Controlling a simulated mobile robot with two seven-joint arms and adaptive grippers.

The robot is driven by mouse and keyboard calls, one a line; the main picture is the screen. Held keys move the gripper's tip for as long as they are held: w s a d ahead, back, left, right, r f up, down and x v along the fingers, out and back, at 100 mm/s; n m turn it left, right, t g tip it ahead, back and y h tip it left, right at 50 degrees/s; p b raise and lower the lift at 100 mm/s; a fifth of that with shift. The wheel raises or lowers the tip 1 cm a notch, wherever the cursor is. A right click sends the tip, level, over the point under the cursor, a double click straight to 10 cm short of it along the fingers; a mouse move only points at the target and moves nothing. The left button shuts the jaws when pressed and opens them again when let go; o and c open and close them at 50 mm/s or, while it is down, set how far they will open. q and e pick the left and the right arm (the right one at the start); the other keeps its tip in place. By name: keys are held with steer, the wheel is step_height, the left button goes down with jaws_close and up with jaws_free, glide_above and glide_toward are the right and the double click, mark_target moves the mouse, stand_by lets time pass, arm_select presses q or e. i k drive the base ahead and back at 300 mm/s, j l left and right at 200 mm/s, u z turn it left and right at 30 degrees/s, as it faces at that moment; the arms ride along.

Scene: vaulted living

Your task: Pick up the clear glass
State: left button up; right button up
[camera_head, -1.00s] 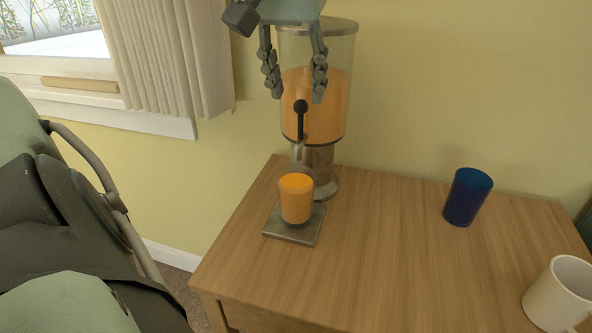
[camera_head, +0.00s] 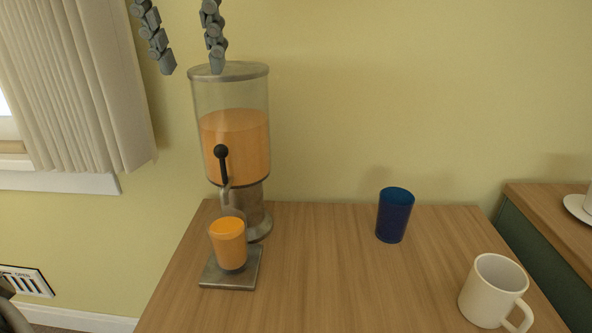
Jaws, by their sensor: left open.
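The clear glass (camera_head: 229,247) is full of orange juice and stands upright on a square metal drip plate (camera_head: 246,278), in front of the juice dispenser (camera_head: 234,150). The dispenser has a clear tank of orange juice, a metal lid and base, and a tap with a black lever (camera_head: 222,163). My left gripper (camera_head: 191,68) is at the top of the view. Its two fingers are spread, with nothing between them, around lid height and well above the glass in the picture. Its palm is out of view. My right gripper is not in view.
A blue cup (camera_head: 394,215) and a white mug (camera_head: 492,291) stand on the right part of the wooden table (camera_head: 320,260). The table between the glass and the cup is clear. Another wooden surface (camera_head: 550,215) with a saucer (camera_head: 577,208) is at far right.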

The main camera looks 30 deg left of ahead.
mark_target(227, 228)
steer(key=k, duration=1)
